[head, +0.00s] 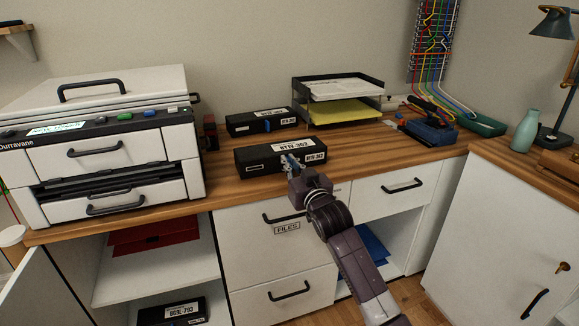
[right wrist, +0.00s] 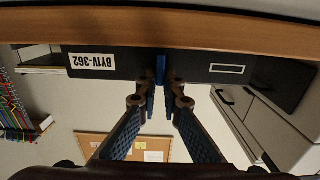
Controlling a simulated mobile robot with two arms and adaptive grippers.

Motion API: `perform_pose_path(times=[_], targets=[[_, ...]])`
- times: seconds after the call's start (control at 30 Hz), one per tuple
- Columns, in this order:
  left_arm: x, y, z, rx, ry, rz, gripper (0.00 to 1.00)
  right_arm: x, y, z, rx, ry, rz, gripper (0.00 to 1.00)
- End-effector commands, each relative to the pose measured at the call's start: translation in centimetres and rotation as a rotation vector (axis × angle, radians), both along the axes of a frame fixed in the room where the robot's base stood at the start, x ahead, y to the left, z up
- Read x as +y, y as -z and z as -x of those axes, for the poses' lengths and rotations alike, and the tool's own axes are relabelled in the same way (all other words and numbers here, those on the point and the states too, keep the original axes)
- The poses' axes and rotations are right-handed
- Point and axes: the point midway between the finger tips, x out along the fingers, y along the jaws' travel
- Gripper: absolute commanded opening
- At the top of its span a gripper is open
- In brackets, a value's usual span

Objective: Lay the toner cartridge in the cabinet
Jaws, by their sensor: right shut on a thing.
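A black toner cartridge (head: 262,163) with white labels, one reading like BYIV-362, lies at the desk's front edge. I cannot tell whether it touches the desktop. My right gripper (head: 293,168) is shut on the blue tab at the middle of its front face; the right wrist view shows the fingers (right wrist: 161,98) at this tab on the cartridge (right wrist: 130,64). The open cabinet (head: 160,262) is below the printer at left, with a white shelf and its door (head: 35,290) swung out. Its deeper interior is partly hidden. My left gripper is out of view.
A second black cartridge (head: 245,126) lies behind. Another cartridge (head: 172,312) is in the cabinet's lower level, and red folders (head: 155,236) are on its shelf. The printer (head: 105,145) stands left; a paper tray (head: 335,100) stands at the back. File drawers (head: 250,235) are beside the cabinet.

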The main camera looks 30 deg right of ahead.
Motion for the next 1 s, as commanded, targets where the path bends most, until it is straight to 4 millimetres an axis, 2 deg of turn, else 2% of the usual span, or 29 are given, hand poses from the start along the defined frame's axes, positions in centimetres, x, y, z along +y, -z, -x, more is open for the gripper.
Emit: perform_pose_path(times=[0.3, 0.33, 0.47, 0.77, 0.87, 1.0], targets=[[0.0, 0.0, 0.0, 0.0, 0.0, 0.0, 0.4, 0.0, -0.1, 0.0, -0.01, -0.001, 0.002, 0.0], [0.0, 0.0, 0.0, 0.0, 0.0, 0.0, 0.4, 0.0, 0.3, 0.0, -0.002, 0.0, 0.0, 0.1], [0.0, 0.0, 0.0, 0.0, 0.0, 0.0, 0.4, 0.0, 0.2, 0.0, -0.003, 0.0, 0.001, 0.24], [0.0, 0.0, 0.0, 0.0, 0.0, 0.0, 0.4, 0.0, 0.1, 0.0, -0.003, 0.0, 0.001, 0.24], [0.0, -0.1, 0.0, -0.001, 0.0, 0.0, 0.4, 0.2, 0.1, 0.6, -0.003, -0.001, 0.001, 0.24], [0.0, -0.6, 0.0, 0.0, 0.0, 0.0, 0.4, 0.6, 0.1, 2.6, -0.002, -0.001, 0.0, 0.24]])
